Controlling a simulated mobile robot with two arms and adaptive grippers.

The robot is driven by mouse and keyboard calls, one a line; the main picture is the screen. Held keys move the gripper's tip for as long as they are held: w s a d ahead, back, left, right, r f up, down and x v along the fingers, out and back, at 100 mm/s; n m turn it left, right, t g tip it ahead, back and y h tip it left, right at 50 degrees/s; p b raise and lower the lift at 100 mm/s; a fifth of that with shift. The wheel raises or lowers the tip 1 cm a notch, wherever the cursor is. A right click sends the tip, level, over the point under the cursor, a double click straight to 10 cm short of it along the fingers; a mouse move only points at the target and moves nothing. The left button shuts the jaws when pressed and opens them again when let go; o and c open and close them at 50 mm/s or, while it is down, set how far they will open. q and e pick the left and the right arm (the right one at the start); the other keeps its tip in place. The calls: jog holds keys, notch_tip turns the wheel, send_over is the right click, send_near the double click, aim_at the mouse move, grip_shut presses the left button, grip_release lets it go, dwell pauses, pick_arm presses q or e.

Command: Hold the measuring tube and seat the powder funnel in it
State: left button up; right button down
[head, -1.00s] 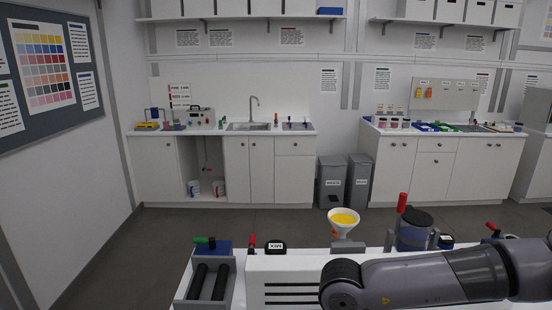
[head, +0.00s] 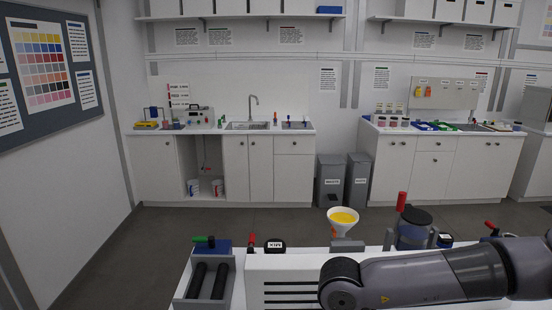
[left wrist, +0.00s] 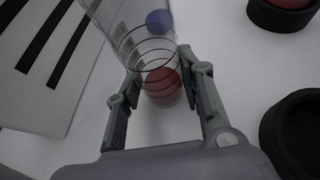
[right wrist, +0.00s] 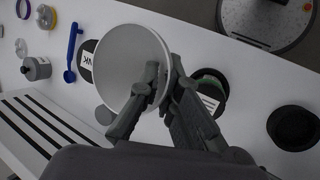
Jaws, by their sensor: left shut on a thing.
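The clear measuring tube (left wrist: 142,50) shows in the left wrist view, with dark rings, a red part (left wrist: 162,86) at its near end and a blue patch (left wrist: 158,20) higher up. My left gripper (left wrist: 160,78) is shut on the tube, one finger on each side. In the right wrist view the pale, round powder funnel (right wrist: 122,62) is at my right gripper (right wrist: 165,76). The fingers straddle its rim, one across the wide face and one outside, and appear shut on it. The funnel's spout is hidden. Neither gripper nor the tube shows in the head view.
A white slotted box (head: 256,277) and a grey tray (head: 222,293) with black rollers stand on the near table. Behind are a white funnel-shaped vessel with yellow inside (head: 343,218) and a dark-lidded jar (head: 413,232). Dark round cups (left wrist: 296,132) lie right of the tube.

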jog(key=w+a+r+m+y, duration=0.2)
jog(key=w+a+m+y, duration=0.4)
jog(key=m, duration=0.8)
jog(key=w+a+r+m+t+y, duration=0.1)
jog(key=w+a+r+m+y, duration=0.2)
jog(key=w+a+m+y, duration=0.3)
jog(key=shift+w+a+r+m+t, duration=0.35)
jog(key=shift+w+a+m, duration=2)
jog(key=shift+w+m, duration=1.35)
jog(key=shift+s+m, duration=0.4)
jog(key=shift+f, duration=0.1)
jog(key=shift+f, duration=1.75)
jog(key=shift+s+f, duration=0.1)
jog(key=shift+f, duration=0.65)
